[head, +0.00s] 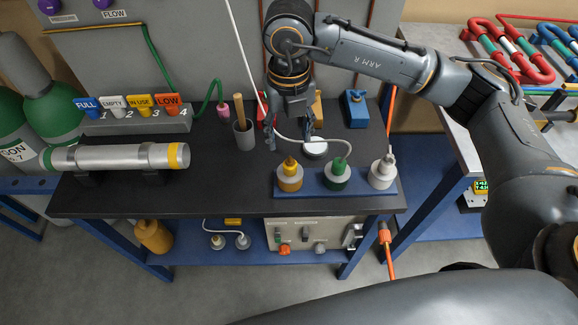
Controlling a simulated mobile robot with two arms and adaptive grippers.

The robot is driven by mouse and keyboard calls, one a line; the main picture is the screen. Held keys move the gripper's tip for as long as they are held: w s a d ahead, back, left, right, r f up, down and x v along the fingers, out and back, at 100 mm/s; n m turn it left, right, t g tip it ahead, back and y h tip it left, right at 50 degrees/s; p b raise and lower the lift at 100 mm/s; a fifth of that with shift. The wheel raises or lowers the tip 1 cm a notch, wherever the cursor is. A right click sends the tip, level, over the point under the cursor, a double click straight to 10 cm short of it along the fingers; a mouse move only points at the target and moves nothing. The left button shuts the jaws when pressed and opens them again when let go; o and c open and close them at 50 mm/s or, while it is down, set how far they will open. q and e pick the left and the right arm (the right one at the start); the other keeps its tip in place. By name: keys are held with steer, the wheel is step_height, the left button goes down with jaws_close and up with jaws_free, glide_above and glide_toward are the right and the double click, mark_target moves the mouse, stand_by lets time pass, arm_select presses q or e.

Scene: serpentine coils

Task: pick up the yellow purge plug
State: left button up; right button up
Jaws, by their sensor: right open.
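A yellow-topped plug with an amber body (290,176), which fits the yellow purge plug, stands upright at the left end of a blue rack (330,193) near the black table's front edge. My right gripper (291,142) points down just behind it, with fingers apart and nothing seen between them. I cannot tell its exact height above the table. It appears apart from the plug. My left gripper is not in view.
A green plug (337,177) and a white plug (382,172) share the rack. A white disc (315,149) lies close to my right gripper. The black tabletop (225,190) is clear left of the rack.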

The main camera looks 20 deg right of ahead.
mark_target(290, 157)
step_height(290, 157, down, 4)
steer(key=shift+r, duration=0.15)
steer(key=shift+f, duration=0.2)
steer(key=shift+s+f+p, duration=0.2)
steer(key=shift+f+p, duration=0.7)
steer(key=shift+f, duration=0.05)
step_height(290, 157, down, 2)
steer(key=shift+d+f, duration=0.1)
steer(key=shift+f, duration=0.4)
steer(key=shift+c, duration=0.4)
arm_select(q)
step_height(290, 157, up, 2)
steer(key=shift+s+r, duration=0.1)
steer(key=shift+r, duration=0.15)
arm_select(e)
jaws_close()
